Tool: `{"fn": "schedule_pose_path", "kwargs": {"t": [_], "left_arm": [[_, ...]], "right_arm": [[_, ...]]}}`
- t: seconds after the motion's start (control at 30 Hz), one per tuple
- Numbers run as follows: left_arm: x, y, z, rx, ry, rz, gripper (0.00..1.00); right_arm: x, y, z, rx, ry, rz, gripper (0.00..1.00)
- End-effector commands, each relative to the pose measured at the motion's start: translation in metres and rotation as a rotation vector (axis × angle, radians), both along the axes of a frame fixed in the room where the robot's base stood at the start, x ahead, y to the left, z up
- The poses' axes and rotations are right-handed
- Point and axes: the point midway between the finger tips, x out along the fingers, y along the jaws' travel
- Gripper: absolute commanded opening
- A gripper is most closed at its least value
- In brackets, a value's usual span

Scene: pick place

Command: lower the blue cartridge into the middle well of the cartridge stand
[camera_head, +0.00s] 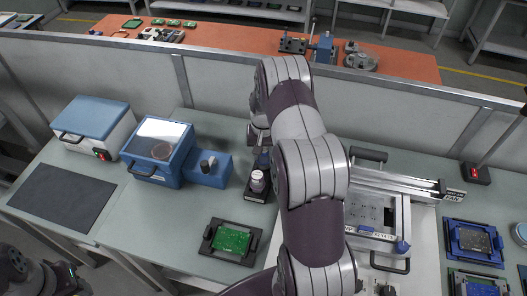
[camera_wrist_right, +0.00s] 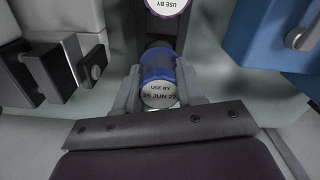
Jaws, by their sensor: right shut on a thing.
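The blue cartridge (camera_wrist_right: 157,72), with a white "USE BY" end label, is between the fingers of my right gripper (camera_wrist_right: 158,91) in the right wrist view. The gripper is shut on it. The dark cartridge stand (camera_head: 257,195) is on the bench in the head view, left of my right arm. A white-topped cartridge (camera_head: 258,177) stands at its near end; its round label also shows at the top of the wrist view (camera_wrist_right: 167,5). The held cartridge is over or in the stand behind that one; its lower end and the middle well are hidden. My left gripper (camera_head: 66,279) is at the lower left, its jaws unclear.
A blue machine (camera_head: 205,170) stands close left of the stand. A green circuit board (camera_head: 232,239) in a black holder lies in front. A grey fixture with rails (camera_head: 378,215) is right of my arm. A dark mat (camera_head: 62,199) lies at left.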

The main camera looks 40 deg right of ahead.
Motion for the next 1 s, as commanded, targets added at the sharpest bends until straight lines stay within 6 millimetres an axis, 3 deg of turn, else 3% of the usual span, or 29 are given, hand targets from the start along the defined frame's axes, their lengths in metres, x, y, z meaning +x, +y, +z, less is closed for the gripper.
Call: {"fn": "schedule_pose_path", "kwargs": {"t": [0.47, 1.0], "left_arm": [[0.000, 0.000, -0.001, 0.000, 0.000, 0.000, 0.43], [0.000, 0.000, -0.012, 0.000, 0.000, 0.000, 0.43]], "right_arm": [[0.000, 0.000, -0.002, -0.001, -0.001, 0.000, 0.00], [0.000, 0.000, -0.019, -0.001, -0.001, 0.000, 0.00]]}}
